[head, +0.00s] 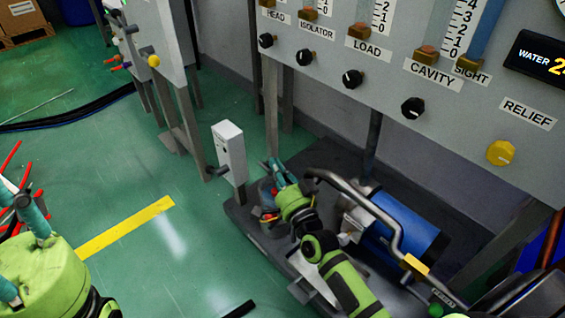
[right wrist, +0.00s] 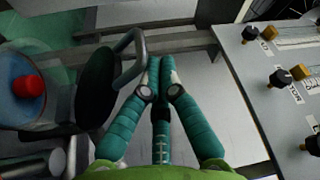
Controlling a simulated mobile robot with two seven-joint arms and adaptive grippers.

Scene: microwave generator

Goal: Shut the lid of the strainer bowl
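In the right wrist view a round blue bowl (right wrist: 22,72), seemingly the strainer bowl, holds a red piece (right wrist: 28,86). A dark round disc (right wrist: 96,84), seemingly its lid, stands raised on edge at its right. A grey bent handle (right wrist: 131,62) is beside the disc. My right gripper (right wrist: 158,66) has its teal fingertips together, just right of the handle; I cannot tell if they touch it. In the head view the right gripper (head: 274,170) largely hides the bowl. My left gripper (head: 22,205) is at the left edge, partly out of frame.
A white box on a post (head: 230,148) stands left of the right gripper. A blue cylinder (head: 402,232) with a curved grey pipe (head: 385,205) is to its right. A gauge panel (head: 400,75) with knobs rises behind. Green floor (head: 185,225) is open at left.

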